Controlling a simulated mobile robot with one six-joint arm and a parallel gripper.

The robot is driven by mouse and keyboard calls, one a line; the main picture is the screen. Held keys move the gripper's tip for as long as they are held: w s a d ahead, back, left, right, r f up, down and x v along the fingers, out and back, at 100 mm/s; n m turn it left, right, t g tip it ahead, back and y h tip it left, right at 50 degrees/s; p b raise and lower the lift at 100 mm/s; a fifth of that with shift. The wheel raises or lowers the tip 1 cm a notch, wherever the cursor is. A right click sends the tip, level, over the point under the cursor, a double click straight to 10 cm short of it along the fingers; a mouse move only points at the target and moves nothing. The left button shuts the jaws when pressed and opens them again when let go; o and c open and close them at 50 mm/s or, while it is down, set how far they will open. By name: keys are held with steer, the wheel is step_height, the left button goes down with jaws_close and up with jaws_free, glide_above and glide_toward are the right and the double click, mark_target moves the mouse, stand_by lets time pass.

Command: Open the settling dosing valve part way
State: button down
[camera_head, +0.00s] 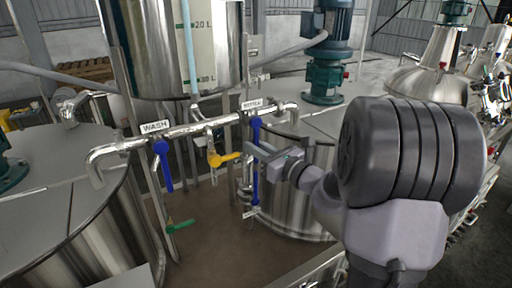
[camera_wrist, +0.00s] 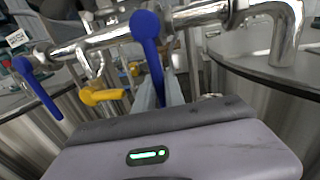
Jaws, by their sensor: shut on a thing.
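The settling dosing valve's blue lever (camera_head: 256,130) hangs down from the pipe under the "SETTLE" label (camera_head: 252,104). In the wrist view this lever (camera_wrist: 147,27) points down, nearly along the pipe's drop, with its lower part between my fingers. My gripper (camera_head: 258,152) reaches in from the right and is shut on the lever; it also shows at the bottom of the wrist view (camera_wrist: 161,92). The fingers hide part of the lever in the head view. A blue length (camera_head: 255,188) shows below them; I cannot tell whether it belongs to the same lever.
To the left are the wash valve's blue lever (camera_head: 162,163), under the "WASH" label (camera_head: 155,127), and a yellow lever (camera_head: 222,159). A green lever (camera_head: 180,226) sits lower.

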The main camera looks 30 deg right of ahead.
steer(key=shift+d, duration=0.15)
steer(key=shift+w+d+r+n+g+h+b, duration=0.1)
steer(key=shift+d+r+n+g+h+b, duration=0.1)
steer(key=shift+d+n+b, duration=0.7)
steer(key=shift+s+d+r+n+g+h+b, duration=0.1)
steer(key=shift+d+r+n+g+b, duration=0.25)
steer(key=shift+n+b, duration=1)
steer(key=shift+w+d+r+n+g+h+b, duration=0.1)
steer(key=shift+d+n+b, duration=0.65)
steer(key=shift+n+b, duration=0.35)
steer(key=shift+r, duration=0.1)
steer(key=c, duration=1.4)
jaws_free()
